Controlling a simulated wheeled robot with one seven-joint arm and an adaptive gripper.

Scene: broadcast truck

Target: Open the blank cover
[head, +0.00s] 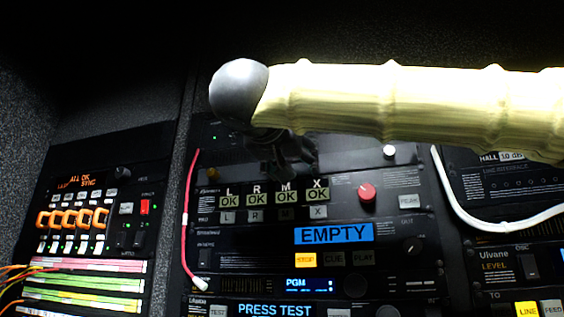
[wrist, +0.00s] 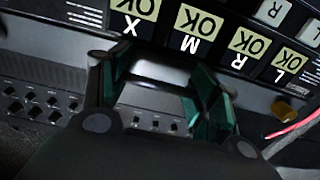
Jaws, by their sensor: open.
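My gripper (head: 288,158) is in front of the rack, just above the row of L, R, M and X displays. In the wrist view my gripper (wrist: 155,76) has its fingers apart, with a pale, shiny strip between them. I cannot tell whether the strip is part of the rack or of the gripper, or whether the fingers touch anything. A dark panel (head: 340,156) lies behind my gripper and is partly hidden by it. No part is clearly marked as the blank cover, so I cannot tell which one it is or whether it is open.
Lit OK displays (head: 287,197) sit below my gripper, with a red knob (head: 367,191) to their right. A red cable (head: 188,220) hangs at the left and a white cable (head: 470,220) at the right. An orange-switch panel (head: 70,219) stands far left.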

